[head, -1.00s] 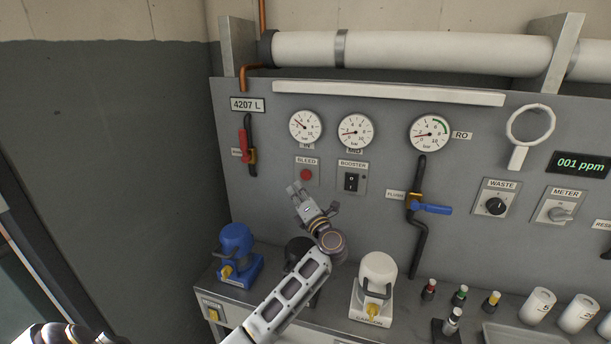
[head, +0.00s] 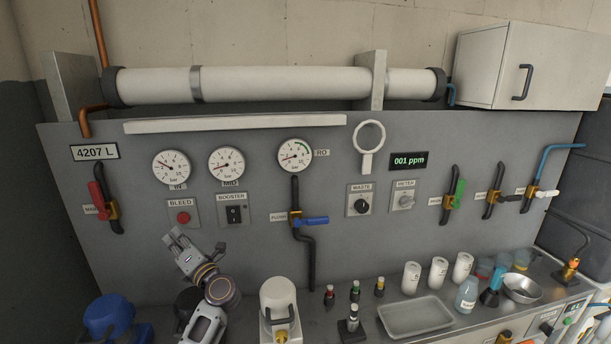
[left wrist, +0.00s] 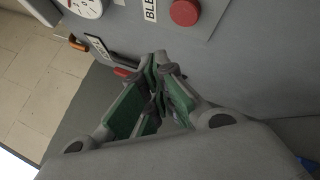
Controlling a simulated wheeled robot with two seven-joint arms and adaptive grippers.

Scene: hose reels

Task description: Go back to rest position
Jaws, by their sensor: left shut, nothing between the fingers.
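My left gripper (head: 181,246) is in front of the grey panel (head: 345,240), just below the red BLEED button (head: 183,217). Its arm comes up from the bottom of the head view. In the left wrist view the green-padded fingers (left wrist: 160,85) are together with nothing between them. The red button (left wrist: 185,12) shows there near the top, apart from the fingers. My right gripper is not in view.
Below the panel is a bench with a blue pump (head: 110,318), a white canister (head: 278,300), a grey tray (head: 415,317) and several bottles. A blue-handled valve (head: 310,221) sticks out right of the gripper. A white cabinet (head: 485,68) is at upper right.

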